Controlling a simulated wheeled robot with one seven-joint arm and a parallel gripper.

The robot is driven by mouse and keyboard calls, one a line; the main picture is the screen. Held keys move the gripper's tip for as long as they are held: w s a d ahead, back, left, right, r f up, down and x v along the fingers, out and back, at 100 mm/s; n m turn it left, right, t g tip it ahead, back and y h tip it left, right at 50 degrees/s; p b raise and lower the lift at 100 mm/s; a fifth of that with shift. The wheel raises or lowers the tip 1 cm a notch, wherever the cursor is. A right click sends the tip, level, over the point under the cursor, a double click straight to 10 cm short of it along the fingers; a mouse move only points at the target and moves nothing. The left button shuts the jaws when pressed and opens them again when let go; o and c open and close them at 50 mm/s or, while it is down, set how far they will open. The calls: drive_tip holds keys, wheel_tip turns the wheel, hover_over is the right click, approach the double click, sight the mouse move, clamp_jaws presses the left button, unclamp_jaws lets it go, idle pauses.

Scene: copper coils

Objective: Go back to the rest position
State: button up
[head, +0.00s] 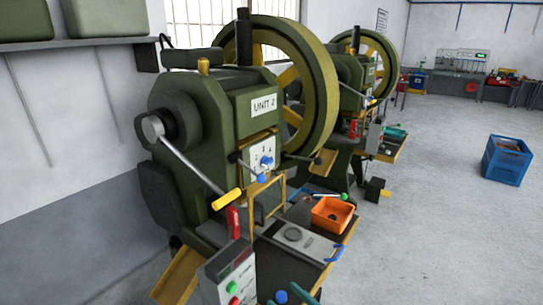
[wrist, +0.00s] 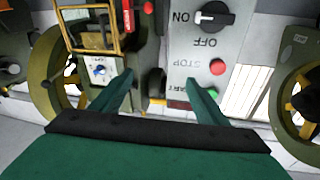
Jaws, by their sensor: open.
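My gripper (wrist: 158,92) is open and empty in the wrist view, its two green fingers spread apart. Teal pieces at the bottom edge of the head view appear to be part of it. The grey control box (wrist: 182,72) lies beyond the fingers, upside down in the wrist view. It has a black knob (wrist: 214,17) whose white pointer is toward the ON label, a red stop button (wrist: 218,67) and a green start button (wrist: 212,92) close by the right finger. The box also shows at the bottom of the head view (head: 218,272). Contact with the fingers cannot be told.
The green press (head: 190,125) marked UNIT 2, with a big flywheel (head: 322,85) and a yellow-ended lever (head: 227,199), stands left of centre. An orange bin (head: 333,214) sits on its worktable. A blue crate (head: 506,160) stands on open floor at right.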

drive_tip(key=s+a+f+m+g+h, duration=0.1)
drive_tip(key=s+f+m+h, duration=0.35)
drive_tip(key=s+f, duration=0.45)
drive_tip(key=s+a+f+m+h, duration=0.25)
drive_tip(key=s+f+h, duration=0.35)
drive_tip(key=f, duration=0.5)
drive_tip(key=s+d+r+m+h, duration=0.1)
drive_tip(key=s+r+h, duration=0.1)
drive_tip(key=s, duration=0.8)
drive_tip(key=s+d+r+h, duration=0.1)
drive_tip(key=s+r, duration=0.2)
drive_tip(key=s, duration=0.6)
drive_tip(key=s+a+r+t, duration=0.2)
drive_tip(key=s+a+r, duration=0.1)
drive_tip(key=s+r, duration=0.5)
wheel_tip(320, 180, up, 4)
drive_tip(key=shift+a+f+n, duration=0.15)
drive_tip(key=shift+n, duration=0.25)
